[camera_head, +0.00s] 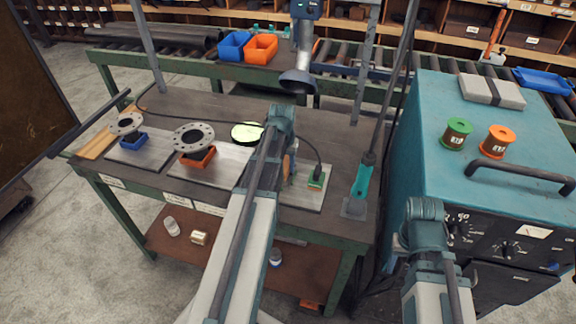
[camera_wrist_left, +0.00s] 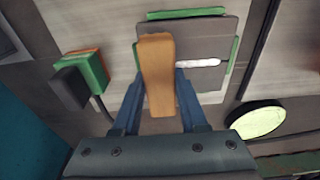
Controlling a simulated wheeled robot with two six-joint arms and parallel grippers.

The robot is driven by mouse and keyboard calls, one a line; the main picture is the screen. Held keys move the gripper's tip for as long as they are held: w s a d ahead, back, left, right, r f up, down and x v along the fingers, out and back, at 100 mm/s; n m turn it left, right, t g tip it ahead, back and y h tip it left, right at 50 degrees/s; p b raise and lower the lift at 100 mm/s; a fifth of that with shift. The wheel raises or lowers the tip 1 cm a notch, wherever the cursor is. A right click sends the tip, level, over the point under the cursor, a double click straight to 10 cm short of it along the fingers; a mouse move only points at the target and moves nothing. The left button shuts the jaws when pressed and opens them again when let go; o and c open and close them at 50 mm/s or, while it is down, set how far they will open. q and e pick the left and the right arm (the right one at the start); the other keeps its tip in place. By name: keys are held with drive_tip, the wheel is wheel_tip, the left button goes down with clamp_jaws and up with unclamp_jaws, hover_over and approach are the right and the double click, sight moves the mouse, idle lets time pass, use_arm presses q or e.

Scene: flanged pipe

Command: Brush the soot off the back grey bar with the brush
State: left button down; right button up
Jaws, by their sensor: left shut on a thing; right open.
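My left gripper (camera_wrist_left: 158,80) is shut on the tan wooden handle of the brush (camera_wrist_left: 158,60), above the bench. The bristles are hidden below the handle. Under the brush lies a dark grey flat piece (camera_wrist_left: 210,40) with green strips along its edges, apparently the grey bars. A short white streak (camera_wrist_left: 197,63) runs to the right from under the handle. I cannot make out soot or tell the back bar from the front. In the head view my left arm hides most of this spot, and only a bit of brown handle shows. My right gripper is out of sight behind its arm.
A black and green block (camera_head: 316,177) with a cable stands close by, and a pale green disc (camera_head: 247,133) lies at the back. Two flanges (camera_head: 193,137) (camera_head: 126,123) sit on coloured holders to the left. A teal-handled tool (camera_head: 361,182) and a teal cabinet (camera_head: 430,110) are to the right.

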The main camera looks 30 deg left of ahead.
use_arm(q)
drive_tip(key=shift+s+a, duration=0.2)
drive_tip(key=shift+a, duration=0.4)
drive_tip(key=shift+d, duration=0.1)
drive_tip(key=shift+w+d, duration=0.15)
drive_tip(key=shift+d, duration=0.4)
drive_tip(key=shift+w+d, duration=0.15)
drive_tip(key=shift+d, duration=0.35)
drive_tip(key=shift+s+a, duration=0.15)
drive_tip(key=shift+a, duration=0.45)
drive_tip(key=shift+s+a, duration=0.15)
drive_tip(key=shift+a, duration=0.4)
drive_tip(key=shift+d, duration=0.1)
